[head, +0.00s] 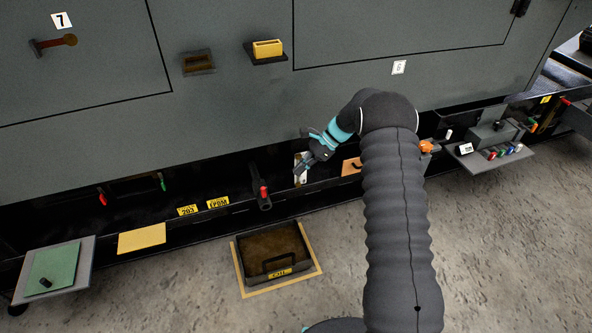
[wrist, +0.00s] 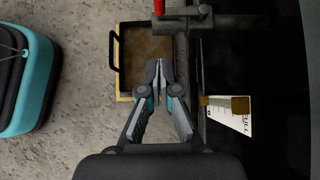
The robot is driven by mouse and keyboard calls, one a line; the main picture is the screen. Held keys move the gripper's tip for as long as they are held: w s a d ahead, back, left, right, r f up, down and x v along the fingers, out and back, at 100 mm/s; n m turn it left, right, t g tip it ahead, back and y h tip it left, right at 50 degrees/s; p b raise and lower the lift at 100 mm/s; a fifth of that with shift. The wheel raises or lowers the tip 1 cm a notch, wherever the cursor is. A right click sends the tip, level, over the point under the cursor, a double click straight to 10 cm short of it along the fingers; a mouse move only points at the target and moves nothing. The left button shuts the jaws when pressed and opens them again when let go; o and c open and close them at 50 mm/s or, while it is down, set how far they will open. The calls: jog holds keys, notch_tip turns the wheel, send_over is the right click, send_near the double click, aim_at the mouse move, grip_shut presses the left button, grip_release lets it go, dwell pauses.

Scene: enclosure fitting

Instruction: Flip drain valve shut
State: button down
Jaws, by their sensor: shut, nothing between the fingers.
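The drain valve is a dark pipe (head: 259,178) with a red lever (head: 264,192), sticking out from the lower edge of the grey enclosure above the tray. In the wrist view the red lever (wrist: 159,6) is cut off by the top edge, beside the dark valve body (wrist: 190,22). My gripper (head: 299,172) is just right of the valve in the head view, apart from the red lever. In the wrist view my gripper (wrist: 158,66) has its fingertips together and empty, below the lever in the picture. The lever's exact angle is hard to tell.
An oil tray (head: 247,268) with a black handle stands on the floor under the valve. A white level plate marked FULL (wrist: 240,122) is close right of my gripper. Shelves hold a green pad (head: 55,265) and small parts (head: 490,153).

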jog(key=s+a+f, duration=0.2)
jog(key=a+f, duration=0.3)
jog(key=a, duration=0.4)
jog(key=shift+s+f+p, duration=0.15)
jog(key=shift+s+p, duration=0.15)
jog(key=shift+p, duration=0.05)
jog(key=shift+a, duration=0.1)
